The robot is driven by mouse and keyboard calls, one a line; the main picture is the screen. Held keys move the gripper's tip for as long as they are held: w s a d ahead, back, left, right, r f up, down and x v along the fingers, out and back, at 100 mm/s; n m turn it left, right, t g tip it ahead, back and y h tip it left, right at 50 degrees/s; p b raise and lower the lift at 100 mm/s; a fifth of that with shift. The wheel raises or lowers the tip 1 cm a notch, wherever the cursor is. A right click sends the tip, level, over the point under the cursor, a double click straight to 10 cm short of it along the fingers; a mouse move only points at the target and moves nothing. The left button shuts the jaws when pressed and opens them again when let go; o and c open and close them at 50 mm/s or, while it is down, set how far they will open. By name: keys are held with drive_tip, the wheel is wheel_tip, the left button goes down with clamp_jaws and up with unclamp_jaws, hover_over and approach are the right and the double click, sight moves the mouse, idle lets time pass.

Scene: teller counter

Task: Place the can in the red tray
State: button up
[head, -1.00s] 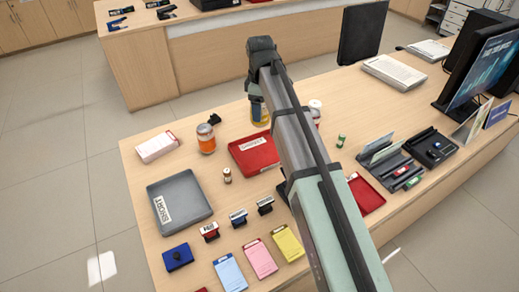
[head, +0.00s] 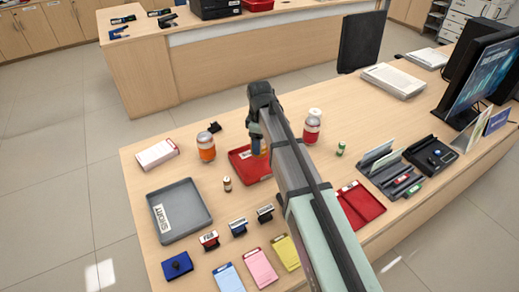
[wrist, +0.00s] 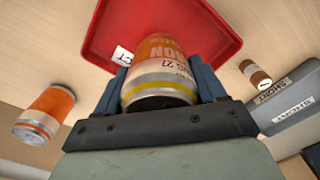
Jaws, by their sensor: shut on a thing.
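The can (wrist: 160,72), with an orange and white label and a yellow band near its end, is between the two blue fingers of my gripper (wrist: 162,90) in the wrist view. My gripper is shut on it. The red tray (wrist: 215,50) lies behind the can in that view, with a white label partly covered by a finger. In the head view the red tray (head: 240,166) lies in the middle of the counter, and my gripper (head: 257,143) is over it. My arm hides much of the can there, and I cannot tell its height above the tray.
A small brown bottle (head: 227,184) stands near the tray's left side. A grey tray (head: 192,222) is further left. Another red tray (head: 362,208) lies right of my arm.

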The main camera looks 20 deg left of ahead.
drive_tip(key=shift+f, duration=1.9)
drive_tip(key=shift+f, duration=0.15)
drive_tip(key=o, duration=1.3)
wheel_tip(320, 180, up, 12)
drive_tip(key=shift+r, duration=0.15)
